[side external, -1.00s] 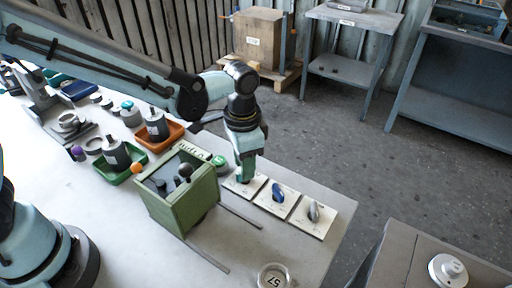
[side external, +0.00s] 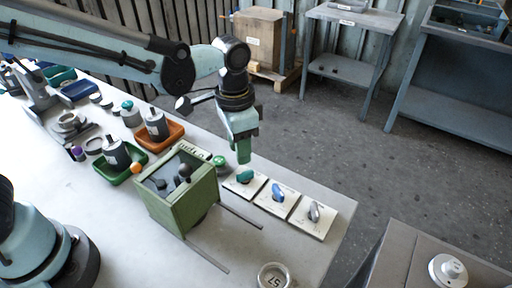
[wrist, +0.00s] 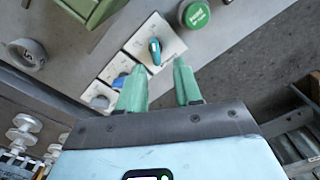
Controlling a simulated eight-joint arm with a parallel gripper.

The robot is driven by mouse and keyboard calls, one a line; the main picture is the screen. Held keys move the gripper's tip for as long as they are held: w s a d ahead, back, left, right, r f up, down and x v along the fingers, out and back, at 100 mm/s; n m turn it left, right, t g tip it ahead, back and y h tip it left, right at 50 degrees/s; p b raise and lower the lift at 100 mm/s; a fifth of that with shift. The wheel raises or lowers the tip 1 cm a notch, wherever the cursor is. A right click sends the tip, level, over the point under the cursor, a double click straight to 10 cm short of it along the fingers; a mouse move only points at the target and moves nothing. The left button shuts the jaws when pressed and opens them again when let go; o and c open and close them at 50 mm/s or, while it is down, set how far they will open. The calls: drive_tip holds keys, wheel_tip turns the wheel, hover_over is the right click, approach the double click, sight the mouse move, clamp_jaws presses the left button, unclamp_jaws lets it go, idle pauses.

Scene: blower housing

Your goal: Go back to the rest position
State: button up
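My gripper (side external: 244,152) hangs above the row of knob plates, apart from them, with its green fingers pointing down. In the wrist view its two fingers (wrist: 158,80) are spread with a clear gap and nothing between them. A teal knob (side external: 245,176) on a white plate stands just below the fingertips, and it also shows in the wrist view (wrist: 155,50) beyond the fingers. A blue knob (side external: 278,192) and a grey knob (side external: 314,212) sit on plates to its right in the side view.
A green open box (side external: 178,205) stands left of the plates. A green button (side external: 219,160) is close behind the gripper's left side. An orange tray (side external: 172,138) and a green tray (side external: 112,176) hold dark cylinders. Free air lies above the table.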

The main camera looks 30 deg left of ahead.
drive_tip(key=s+a+r+n+t, duration=0.2)
drive_tip(key=s+a+n+t, duration=0.1)
drive_tip(key=a, duration=0.4)
drive_tip(key=s+a+r+n+t, duration=0.3)
drive_tip(key=s+a, duration=0.2)
drive_tip(key=a, duration=0.3)
drive_tip(key=shift+s+r+n+t, duration=0.25)
drive_tip(key=shift+n+t, duration=0.05)
drive_tip(key=shift+t, duration=0.1)
